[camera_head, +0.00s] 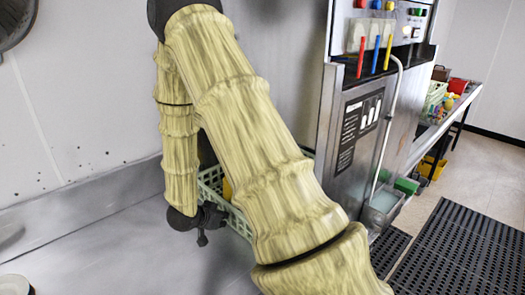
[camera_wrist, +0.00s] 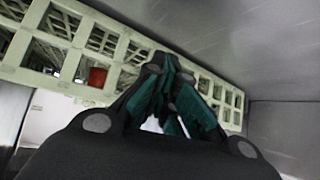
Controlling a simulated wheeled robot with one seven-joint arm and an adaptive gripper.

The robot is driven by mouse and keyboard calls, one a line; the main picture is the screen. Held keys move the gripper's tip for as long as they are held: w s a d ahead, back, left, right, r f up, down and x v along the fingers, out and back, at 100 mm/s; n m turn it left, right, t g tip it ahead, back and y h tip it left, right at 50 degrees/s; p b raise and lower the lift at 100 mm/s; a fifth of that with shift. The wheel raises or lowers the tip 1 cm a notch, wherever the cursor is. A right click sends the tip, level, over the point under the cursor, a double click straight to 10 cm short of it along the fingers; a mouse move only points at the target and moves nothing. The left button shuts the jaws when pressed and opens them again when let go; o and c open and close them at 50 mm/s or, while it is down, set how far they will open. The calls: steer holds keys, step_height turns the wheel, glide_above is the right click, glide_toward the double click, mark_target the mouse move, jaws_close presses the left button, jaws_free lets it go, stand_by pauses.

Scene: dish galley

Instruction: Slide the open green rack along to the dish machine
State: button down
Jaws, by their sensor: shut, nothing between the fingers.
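The open rack (camera_head: 239,223) is pale green with a lattice wall. It stands on the steel counter beside the dish machine, mostly hidden behind my arm in the head view. Something yellow shows inside it. In the wrist view its lattice wall (camera_wrist: 52,62) runs across the upper picture, beyond my fingers. My gripper (camera_head: 206,219) is at the rack's left side, low over the counter. In the wrist view my gripper (camera_wrist: 172,88) has its green-padded fingers together and empty, close to the wall; contact cannot be told. The dish machine (camera_head: 352,135) is the steel cabinet right of the rack.
Red, blue and yellow handles (camera_head: 375,55) are on the machine's front. The steel counter (camera_head: 120,240) is clear left of the rack. Beyond the machine, another pale green rack (camera_head: 434,96) and colourful items stand on a shelf. Black mats (camera_head: 465,255) cover the floor.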

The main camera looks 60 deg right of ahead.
steer(key=shift+s+d+p, duration=0.3)
steer(key=shift+s+d, duration=0.2)
steer(key=shift+d, duration=1.7)
steer(key=shift+s+d+p, duration=0.35)
steer(key=shift+s+d, duration=0.2)
steer(key=shift+d, duration=1.65)
steer(key=shift+s+d+p, duration=0.3)
steer(key=shift+s+d, duration=0.2)
steer(key=shift+d, duration=1.7)
steer(key=shift+w+a+p, duration=0.25)
steer(key=shift+w+a, duration=0.05)
steer(key=shift+a, duration=0.85)
steer(key=shift+w+a+p, duration=0.25)
steer(key=shift+a+p, duration=0.05)
steer(key=shift+a, duration=0.9)
steer(key=shift+w+a+p, duration=0.25)
steer(key=shift+w+a, duration=0.05)
steer(key=shift+a, duration=0.85)
steer(key=w+a+r+p, duration=0.1)
steer(key=a+r+p, duration=0.4)
steer(key=r+p, duration=0.2)
steer(key=shift+w+a, duration=0.15)
steer(key=shift+a, duration=0.25)
